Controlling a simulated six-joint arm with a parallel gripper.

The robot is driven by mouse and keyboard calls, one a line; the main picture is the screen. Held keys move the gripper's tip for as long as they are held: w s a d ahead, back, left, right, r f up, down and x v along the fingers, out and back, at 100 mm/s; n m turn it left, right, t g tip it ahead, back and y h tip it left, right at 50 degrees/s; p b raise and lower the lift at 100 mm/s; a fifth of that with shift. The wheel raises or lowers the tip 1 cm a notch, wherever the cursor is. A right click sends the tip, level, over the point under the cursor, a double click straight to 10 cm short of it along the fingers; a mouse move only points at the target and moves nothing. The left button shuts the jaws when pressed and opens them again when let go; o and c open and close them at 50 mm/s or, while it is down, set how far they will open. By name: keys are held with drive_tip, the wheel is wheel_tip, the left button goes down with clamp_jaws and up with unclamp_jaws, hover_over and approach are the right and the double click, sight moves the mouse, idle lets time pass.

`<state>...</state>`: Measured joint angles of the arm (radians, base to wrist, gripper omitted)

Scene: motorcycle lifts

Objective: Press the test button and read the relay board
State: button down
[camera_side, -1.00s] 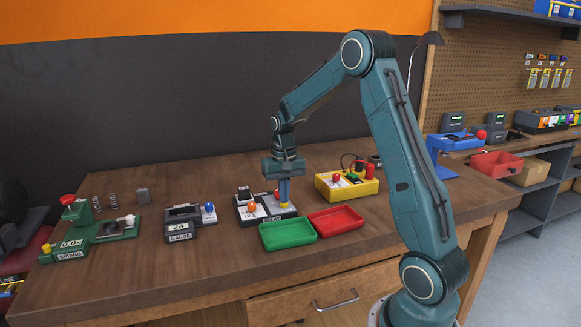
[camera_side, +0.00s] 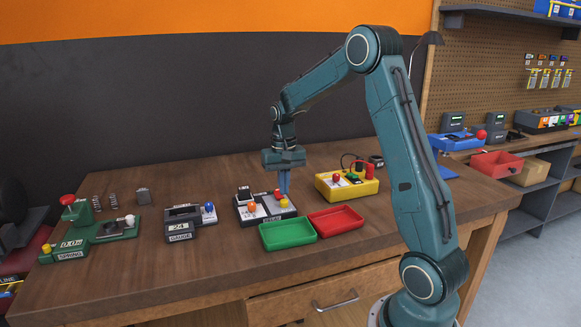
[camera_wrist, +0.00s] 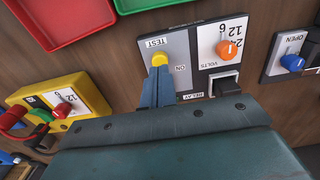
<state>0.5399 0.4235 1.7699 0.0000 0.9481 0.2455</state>
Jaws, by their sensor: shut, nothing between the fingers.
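The relay board (camera_side: 266,216) is a grey and white unit on the bench. It carries a yellow test button (camera_side: 284,204), an orange volts knob (camera_side: 252,206), a black relay (camera_side: 244,193) and a red part (camera_side: 277,191). My gripper (camera_side: 285,193) is shut and empty, pointing down just above the yellow button, with a small gap in the side view. In the wrist view the button (camera_wrist: 159,60) shows just beyond my blue fingertips (camera_wrist: 158,72), beside the TEST label. My fingers cover part of the panel near the ON label; I cannot tell whether anything is lit.
A green tray (camera_side: 288,245) and a red tray (camera_side: 336,230) lie close in front. A yellow meter box (camera_side: 348,195) stands right. The gauge unit (camera_side: 181,238) and green spring tester (camera_side: 70,253) stand left. Bare bench lies between the gauge and spring tester.

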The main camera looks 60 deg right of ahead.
drive_tip(key=shift+r, duration=1.45)
drive_tip(key=shift+a+r, duration=0.3)
drive_tip(key=shift+a, duration=0.05)
drive_tip(key=s+a+r+n+t, duration=0.1)
drive_tip(key=s+a+r+n, duration=0.1)
drive_tip(key=s+a+r, duration=0.4)
drive_tip(key=s+a+r+n+t, duration=0.2)
drive_tip(key=a+r, duration=0.1)
drive_tip(key=a, duration=0.5)
drive_tip(key=s+a+n+t, duration=0.2)
drive_tip(key=s+a+n, duration=0.3)
drive_tip(key=s+a, duration=0.3)
drive_tip(key=s, duration=0.4)
drive_tip(key=shift+s+a+f+t, duration=0.2)
drive_tip(key=shift+s+t, duration=0.1)
drive_tip(key=shift+s, duration=0.05)
